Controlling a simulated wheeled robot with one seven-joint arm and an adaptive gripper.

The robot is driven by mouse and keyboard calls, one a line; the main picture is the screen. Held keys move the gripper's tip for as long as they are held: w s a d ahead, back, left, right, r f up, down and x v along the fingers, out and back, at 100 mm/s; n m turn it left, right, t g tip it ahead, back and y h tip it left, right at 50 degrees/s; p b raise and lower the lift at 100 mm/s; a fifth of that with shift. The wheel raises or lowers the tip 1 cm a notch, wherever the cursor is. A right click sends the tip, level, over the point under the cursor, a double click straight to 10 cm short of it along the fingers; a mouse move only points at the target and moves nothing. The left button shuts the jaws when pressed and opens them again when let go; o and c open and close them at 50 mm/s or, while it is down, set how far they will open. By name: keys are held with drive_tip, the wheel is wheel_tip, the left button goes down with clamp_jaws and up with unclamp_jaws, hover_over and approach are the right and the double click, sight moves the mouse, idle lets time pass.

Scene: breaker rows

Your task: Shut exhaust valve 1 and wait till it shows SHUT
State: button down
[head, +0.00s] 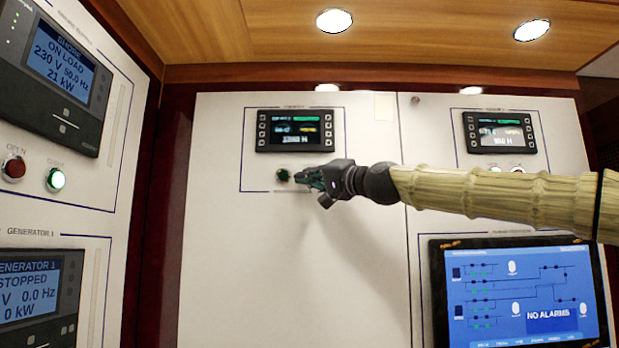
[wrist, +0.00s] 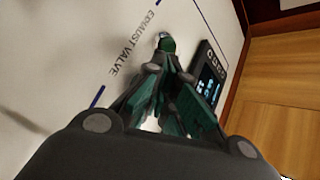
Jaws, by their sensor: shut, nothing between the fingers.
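A dark green round button (head: 283,175) sits on the white panel, under a small display (head: 295,131). It also shows in the wrist view (wrist: 166,43), just past my fingertips, near the printed label EXHAUST VALVE (wrist: 133,44). The label's number is not visible. My gripper (head: 303,178) is shut and empty, its fingertips at the button's right side in the head view. In the wrist view the fingertips (wrist: 163,62) point at the button and partly cover it. I cannot tell whether they touch it. The display's text is too small to read for a valve state.
A second display (head: 499,132) is on the panel to the right. Below it is a large screen (head: 520,292) reading NO ALARMS. A wooden ceiling (head: 400,35) lies overhead.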

drive_tip(key=shift+s, duration=0.6)
drive_tip(key=s+b, duration=0.2)
drive_tip(key=s, duration=0.3)
idle(0.4)
drive_tip(key=shift+w, duration=0.1)
idle(0.6)
